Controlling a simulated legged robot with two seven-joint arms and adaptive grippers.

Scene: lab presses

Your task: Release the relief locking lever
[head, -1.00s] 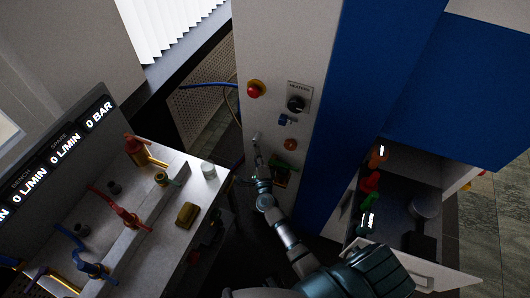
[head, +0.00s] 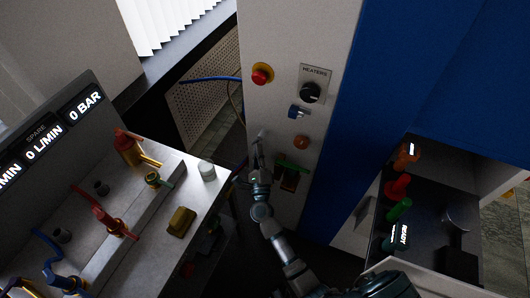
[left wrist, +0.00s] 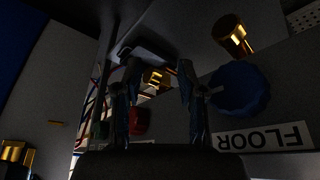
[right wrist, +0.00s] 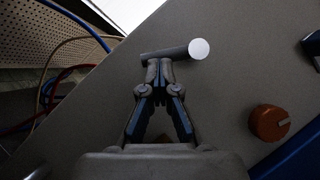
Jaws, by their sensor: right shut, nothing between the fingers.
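A grey metal lever with a pale round end (right wrist: 180,51) sticks out from the press's light panel in the right wrist view. It shows faintly in the head view (head: 260,135). I take it for the relief locking lever, though no label on it can be read. My right gripper (right wrist: 159,64) is shut and empty, its fingertips right at the lever's side. Whether they touch it I cannot tell. In the head view my right gripper (head: 256,152) is low on the panel. My left gripper (left wrist: 158,72) is open, with its fingers apart, and shows only in the left wrist view.
An orange knob (right wrist: 269,122) is right of the lever. Above are a red button (head: 262,74), a black heaters knob (head: 310,93) and a small blue switch (head: 298,112). A bench with valves (head: 150,205) stands left. Hoses (right wrist: 60,80) hang beside the panel.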

